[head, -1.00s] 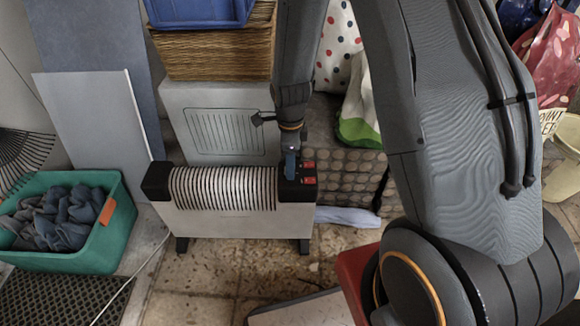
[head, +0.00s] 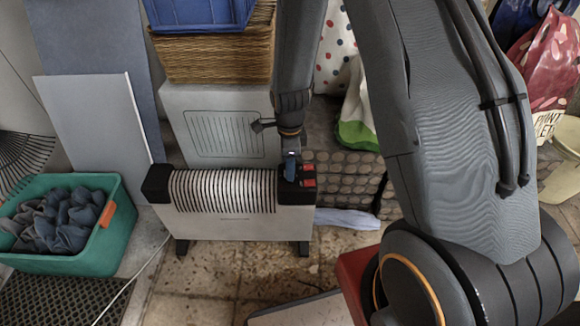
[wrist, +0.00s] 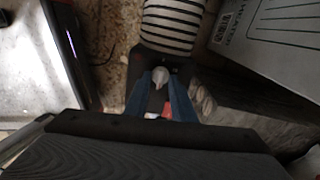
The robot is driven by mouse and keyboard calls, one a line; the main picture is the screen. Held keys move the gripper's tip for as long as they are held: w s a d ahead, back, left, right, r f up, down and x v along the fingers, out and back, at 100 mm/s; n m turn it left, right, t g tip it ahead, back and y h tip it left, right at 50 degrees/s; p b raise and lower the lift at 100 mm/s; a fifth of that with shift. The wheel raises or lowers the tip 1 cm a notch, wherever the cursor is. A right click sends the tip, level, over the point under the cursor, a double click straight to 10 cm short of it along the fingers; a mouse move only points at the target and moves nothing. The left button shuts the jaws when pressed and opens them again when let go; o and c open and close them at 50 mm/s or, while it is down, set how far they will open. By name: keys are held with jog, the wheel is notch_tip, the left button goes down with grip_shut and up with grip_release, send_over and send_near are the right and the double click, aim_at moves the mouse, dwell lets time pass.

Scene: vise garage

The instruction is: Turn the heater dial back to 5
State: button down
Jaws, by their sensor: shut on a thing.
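The heater (head: 225,220) is a pale panel with a dark grille on top and black ends, standing upright on the tiled floor in the head view. Its right black end carries red switches (head: 308,175). My gripper (head: 290,178) points down onto that end, beside the switches. In the wrist view my gripper's blue fingers (wrist: 162,97) are shut on a pale, pointed dial (wrist: 159,76) on the black end. The dial's numbers cannot be read, so its setting cannot be told.
A boxed item (head: 205,105) with a heater drawing stands behind, under a wicker basket (head: 215,55). A green bin (head: 112,243) of dark cloths stands at left. A cushioned, dotted surface (head: 345,180) is close on the right.

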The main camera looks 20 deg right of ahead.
jog(key=n+p, duration=0.4)
jog(key=shift+r+n, duration=0.15)
jog(key=shift+n, duration=0.25)
jog(key=n+p, duration=0.3)
jog(key=n, duration=0.1)
jog(key=shift+w, duration=0.1)
jog(key=n+p, duration=0.2)
jog(key=n, duration=0.3)
jog(key=shift+a+p, duration=0.1)
jog(key=shift+p, duration=0.2)
jog(key=n+p, duration=0.1)
jog(key=n, duration=0.3)
jog(key=shift+w+a+n+p, duration=0.1)
jog(key=shift+w+n+p, duration=0.05)
jog(key=shift+n+p, duration=0.2)
jog(key=n+p, duration=0.1)
jog(key=n, duration=0.3)
jog(key=n+p, duration=0.1)
jog(key=n, duration=0.3)
jog(key=shift+a, duration=0.15)
jog(key=n+p, duration=0.1)
jog(key=n, duration=0.3)
jog(key=shift+n, duration=0.25)
jog(key=n, duration=0.4)
jog(key=shift+a, duration=0.1)
jog(key=shift+n, duration=0.3)
